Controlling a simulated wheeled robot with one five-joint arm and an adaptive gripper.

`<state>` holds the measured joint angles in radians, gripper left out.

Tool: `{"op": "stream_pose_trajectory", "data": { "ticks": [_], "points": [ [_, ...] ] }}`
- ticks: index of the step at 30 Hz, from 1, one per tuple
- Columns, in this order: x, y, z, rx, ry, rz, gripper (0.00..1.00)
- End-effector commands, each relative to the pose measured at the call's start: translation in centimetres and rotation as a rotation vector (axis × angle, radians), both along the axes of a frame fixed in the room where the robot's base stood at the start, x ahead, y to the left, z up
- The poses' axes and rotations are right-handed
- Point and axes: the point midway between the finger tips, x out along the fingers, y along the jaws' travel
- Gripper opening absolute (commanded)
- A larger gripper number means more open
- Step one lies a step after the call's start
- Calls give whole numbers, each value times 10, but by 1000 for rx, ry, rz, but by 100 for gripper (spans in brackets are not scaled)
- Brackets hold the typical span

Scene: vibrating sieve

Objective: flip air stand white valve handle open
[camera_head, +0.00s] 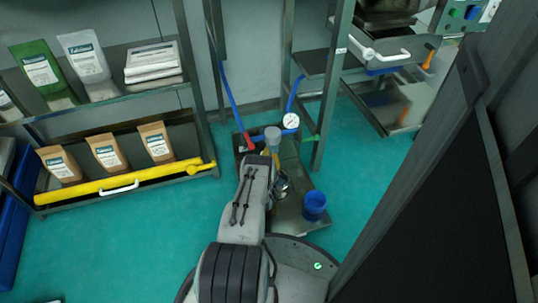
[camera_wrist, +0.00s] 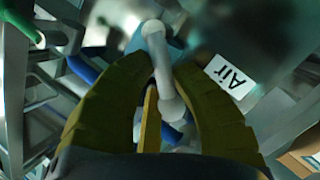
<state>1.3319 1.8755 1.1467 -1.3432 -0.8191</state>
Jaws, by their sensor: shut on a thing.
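The white valve handle (camera_wrist: 158,62) is a short bar with rounded ends, in the upper middle of the wrist view. It runs down between the olive-yellow fingers of my gripper (camera_wrist: 165,72), which are shut on it. Its lower end shows between the fingers. A white label reading "Air" (camera_wrist: 230,77) is just right of the fingers. In the head view my gripper (camera_head: 272,148) is at the air stand, beside a round white gauge (camera_head: 290,120) and blue piping (camera_head: 231,95). The handle is not clear there.
A blue cup (camera_head: 315,203) is on the stand's metal base, right of my arm. A shelf with bags and a yellow front bar (camera_head: 125,183) stands at left. Metal frame posts (camera_head: 334,85) rise behind the stand. A large dark panel (camera_head: 440,210) is close on the right.

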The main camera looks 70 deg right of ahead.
Motion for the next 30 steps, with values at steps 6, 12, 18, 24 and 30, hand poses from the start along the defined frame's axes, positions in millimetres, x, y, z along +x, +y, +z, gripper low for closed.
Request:
{"op": "stream_pose_trajectory", "data": {
  "ticks": [6,12,18,24,30],
  "points": [
    [2,2,-3,6,1,3,38],
    [1,1,-1,3,1,1,50],
    [0,1,-1,1,1,1,50],
    [-2,10,0,3,2,1,50],
    [-6,29,2,5,2,2,50]
  ]
}}
